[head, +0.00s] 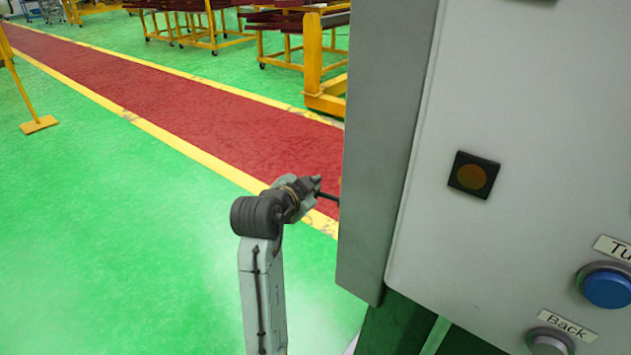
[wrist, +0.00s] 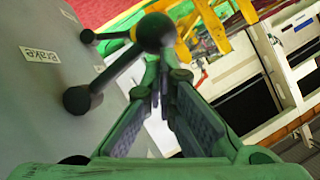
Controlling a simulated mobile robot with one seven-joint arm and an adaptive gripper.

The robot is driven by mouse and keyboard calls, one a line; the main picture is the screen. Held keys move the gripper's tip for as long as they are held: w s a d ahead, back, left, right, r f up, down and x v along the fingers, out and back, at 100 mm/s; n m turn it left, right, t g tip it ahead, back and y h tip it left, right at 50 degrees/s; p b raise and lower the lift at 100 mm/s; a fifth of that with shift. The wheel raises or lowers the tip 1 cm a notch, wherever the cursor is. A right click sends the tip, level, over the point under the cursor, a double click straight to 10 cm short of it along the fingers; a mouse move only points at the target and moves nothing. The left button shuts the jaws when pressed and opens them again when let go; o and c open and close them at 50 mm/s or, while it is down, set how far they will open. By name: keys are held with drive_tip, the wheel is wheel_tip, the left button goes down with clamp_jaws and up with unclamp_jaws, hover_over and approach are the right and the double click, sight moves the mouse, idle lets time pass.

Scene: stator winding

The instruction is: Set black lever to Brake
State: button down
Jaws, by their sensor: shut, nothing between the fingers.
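In the wrist view, a black lever has a round hub (wrist: 77,99) on the grey panel and a rod rising to a ball knob (wrist: 152,32). A label reading "Brake" (wrist: 40,54) is on the panel, left of the rod. My gripper (wrist: 163,78) is shut and empty, its fingertips close below the knob; I cannot tell if they touch it. In the head view my gripper (head: 314,184) is beside the cabinet's left edge, and a short dark rod (head: 327,196) shows between them. The lever's panel is hidden there.
A second black rod with a hub (wrist: 87,36) is farther along the panel. The cabinet front (head: 480,90) has a square dark button (head: 473,175) and a blue button (head: 607,288). Green floor and a red walkway (head: 180,110) are open at left; yellow carts stand behind.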

drive_tip(key=shift+w+a+f+n+g+h, duration=0.15)
drive_tip(key=shift+f+n+g, duration=0.1)
drive_tip(key=shift+f, duration=0.25)
drive_tip(key=shift+s+a+f+n+g+h, duration=0.15)
drive_tip(key=shift+f+n, duration=0.1)
drive_tip(key=shift+f, duration=0.25)
drive_tip(key=shift+w+d, duration=0.1)
